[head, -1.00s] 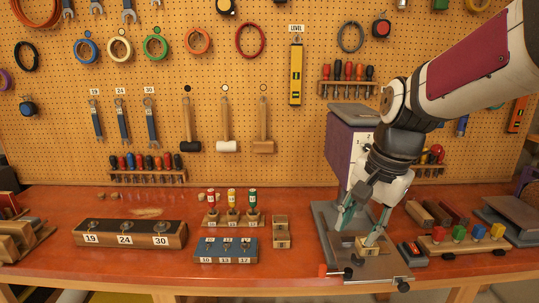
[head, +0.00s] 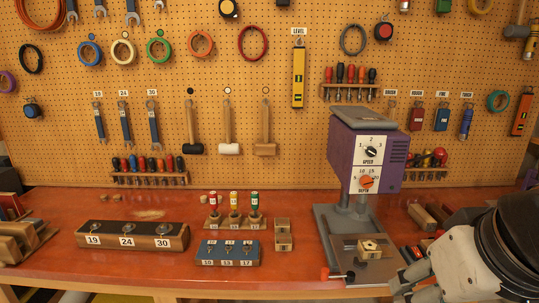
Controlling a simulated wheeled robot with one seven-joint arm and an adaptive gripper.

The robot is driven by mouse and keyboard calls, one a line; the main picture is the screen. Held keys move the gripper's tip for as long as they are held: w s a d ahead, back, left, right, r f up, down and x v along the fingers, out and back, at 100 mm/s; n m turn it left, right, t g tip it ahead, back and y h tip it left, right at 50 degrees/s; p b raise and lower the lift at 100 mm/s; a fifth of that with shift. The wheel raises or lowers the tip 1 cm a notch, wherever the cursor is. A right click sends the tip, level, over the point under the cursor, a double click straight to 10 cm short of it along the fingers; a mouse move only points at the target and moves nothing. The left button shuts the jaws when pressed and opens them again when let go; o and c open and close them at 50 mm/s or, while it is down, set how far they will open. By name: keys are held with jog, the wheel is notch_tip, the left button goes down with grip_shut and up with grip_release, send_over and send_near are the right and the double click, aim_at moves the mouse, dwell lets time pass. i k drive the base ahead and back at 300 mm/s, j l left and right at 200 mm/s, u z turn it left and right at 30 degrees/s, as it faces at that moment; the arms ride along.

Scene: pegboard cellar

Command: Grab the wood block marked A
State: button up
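A small light wood block (head: 370,249) with a dark spot on its top sits on the grey base plate of the purple drill press (head: 368,160). I cannot read a letter A on it. My gripper (head: 412,284) is at the bottom right, to the right of and nearer than the block, apart from it. Its fingers are partly shown at low angle near the picture's lower edge, and I cannot tell whether they are open or shut.
A clamp with a red end (head: 325,273) is at the plate's front left. A small wooden box (head: 283,235), a blue numbered block (head: 227,253) and a long numbered holder (head: 130,237) stand to the left. Red bench top is free between them.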

aim_at(369, 249)
jog(key=i+l, duration=0.4)
jog(key=l, duration=0.15)
jog(key=i+l, duration=0.35)
jog(key=l, duration=0.15)
jog(key=i+l+z, duration=0.1)
jog(key=i+l, duration=0.3)
jog(key=l, duration=0.15)
